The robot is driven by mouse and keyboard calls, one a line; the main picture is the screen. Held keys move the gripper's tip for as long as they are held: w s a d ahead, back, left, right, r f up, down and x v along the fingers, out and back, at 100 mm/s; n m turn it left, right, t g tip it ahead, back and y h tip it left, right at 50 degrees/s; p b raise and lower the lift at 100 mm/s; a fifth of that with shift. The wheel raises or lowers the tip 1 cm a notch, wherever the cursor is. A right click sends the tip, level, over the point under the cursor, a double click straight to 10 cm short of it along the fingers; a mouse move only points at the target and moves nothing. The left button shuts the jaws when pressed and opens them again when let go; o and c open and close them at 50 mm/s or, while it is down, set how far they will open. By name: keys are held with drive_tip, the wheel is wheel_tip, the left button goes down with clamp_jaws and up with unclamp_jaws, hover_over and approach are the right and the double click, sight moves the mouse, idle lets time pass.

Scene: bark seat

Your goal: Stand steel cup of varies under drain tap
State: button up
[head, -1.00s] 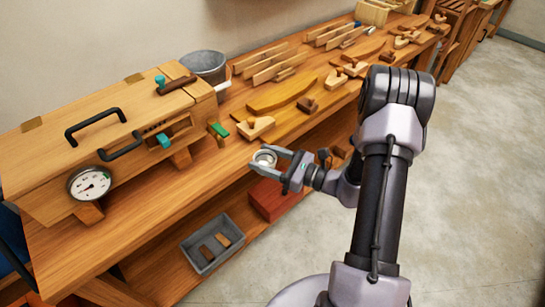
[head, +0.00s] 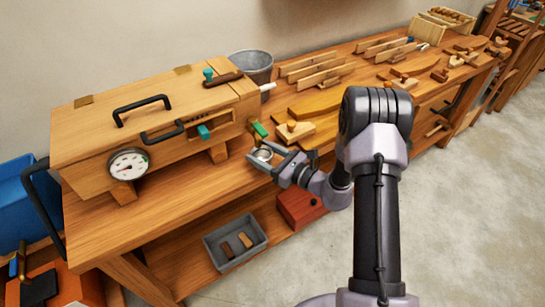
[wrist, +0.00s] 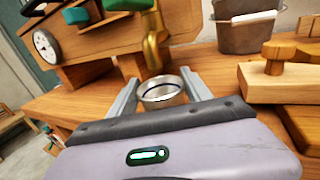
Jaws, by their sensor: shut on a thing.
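My gripper (head: 268,162) is shut on a small steel cup (head: 264,154), with a finger on either side of it. The cup is upright and also shows between the fingers in the wrist view (wrist: 161,91). It is at the bench's front edge, to the right of the wooden steam box (head: 150,125). In the wrist view, a brass tap (wrist: 152,45) hangs from the box's end, beyond the cup and slightly left. The cup is apart from the tap.
A grey bucket (head: 252,67) stands behind the box's right end. Wooden planes and clamps, such as a wooden block with a knob (head: 294,131), lie to the right on the bench (head: 190,205). A grey tray (head: 236,262) and a red box (head: 300,207) sit on the lower shelf.

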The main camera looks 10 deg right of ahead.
drive_tip(key=shift+w+a, duration=0.45)
drive_tip(key=shift+f, duration=0.3)
drive_tip(key=o, duration=1.5)
drive_tip(key=shift+c, duration=0.2)
